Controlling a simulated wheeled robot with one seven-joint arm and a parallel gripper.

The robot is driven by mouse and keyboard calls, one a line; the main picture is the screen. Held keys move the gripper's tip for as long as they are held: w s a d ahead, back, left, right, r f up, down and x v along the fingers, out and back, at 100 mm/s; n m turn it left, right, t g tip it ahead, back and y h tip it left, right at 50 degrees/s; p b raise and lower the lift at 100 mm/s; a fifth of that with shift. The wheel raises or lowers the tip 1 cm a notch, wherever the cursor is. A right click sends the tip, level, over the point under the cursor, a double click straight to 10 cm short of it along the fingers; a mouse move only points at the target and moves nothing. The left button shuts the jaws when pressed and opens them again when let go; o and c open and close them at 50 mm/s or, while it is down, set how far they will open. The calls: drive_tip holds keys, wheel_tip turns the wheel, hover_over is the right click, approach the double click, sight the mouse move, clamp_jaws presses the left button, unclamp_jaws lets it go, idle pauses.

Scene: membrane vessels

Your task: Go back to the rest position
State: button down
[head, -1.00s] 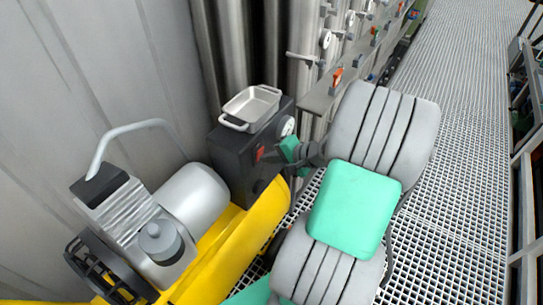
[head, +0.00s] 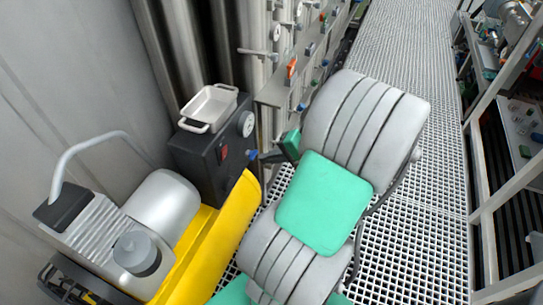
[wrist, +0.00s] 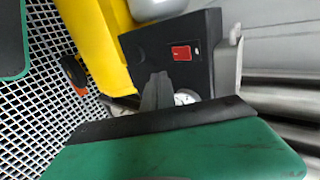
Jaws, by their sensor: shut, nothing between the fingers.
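My gripper (head: 266,156) is at the end of my grey and green arm, to the right of a black control box (head: 205,168) in the head view. Its fingers are small and partly hidden there. In the wrist view the dark fingers (wrist: 157,91) are together with nothing held. They point toward the black box (wrist: 150,48) with its red switch (wrist: 181,53). A gauge (wrist: 187,97) is partly hidden behind the fingers. The green hand body fills the bottom of the wrist view.
A white metal tray (head: 210,106) sits on the box. A compressor with a handle (head: 128,240) stands on a yellow tank (head: 222,235) at the left. A valve panel (head: 300,62) is behind. The grated walkway (head: 400,45) is clear; a rack (head: 500,180) borders it on the right.

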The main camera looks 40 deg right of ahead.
drive_tip(key=s+f+g+h, duration=0.1)
drive_tip(key=s+f+g, duration=0.3)
drive_tip(key=s, duration=0.4)
drive_tip(key=s+f+g, duration=0.4)
drive_tip(key=s, duration=0.4)
drive_tip(key=w+a+r+n+h+p, duration=0.4)
drive_tip(key=w+a+r+n, duration=0.5)
drive_tip(key=r, duration=0.4)
drive_tip(key=w+a+r+n, duration=0.2)
drive_tip(key=w+a, duration=0.1)
drive_tip(key=a, duration=0.3)
drive_tip(key=w+a+r+n+t+p, duration=0.1)
drive_tip(key=w+a+r+n, duration=0.1)
drive_tip(key=a, duration=0.4)
drive_tip(key=shift+w+a+r, duration=0.35)
drive_tip(key=shift+w+r, duration=0.1)
drive_tip(key=shift+r, duration=0.4)
